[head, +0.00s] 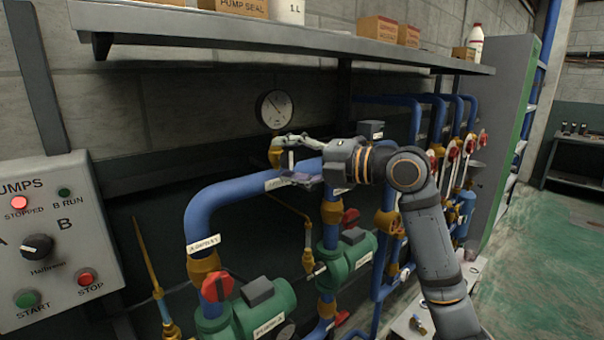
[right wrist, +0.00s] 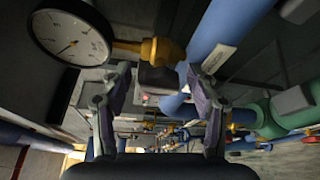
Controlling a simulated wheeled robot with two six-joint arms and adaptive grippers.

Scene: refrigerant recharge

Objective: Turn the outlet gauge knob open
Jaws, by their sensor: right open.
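The outlet gauge (head: 275,109) is a round white dial on the wall above the blue pipe. It also shows at upper left in the right wrist view (right wrist: 70,36). A brass fitting (head: 275,154) sits below it and joins dial and blue pipe in the wrist view (right wrist: 166,50). A dark blocky piece (right wrist: 157,76), probably the gauge knob, lies on this fitting between my right fingertips. My right gripper (head: 287,160) is open around that piece, with a finger on either side; I cannot tell whether they touch it. My left gripper is not in view.
Blue pipes (head: 235,192) with green pumps (head: 265,310) and red valve handles (head: 217,287) fill the space below and right. A grey shelf (head: 290,38) with boxes hangs above. A control panel (head: 52,235) stands at left. Open floor lies at far right.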

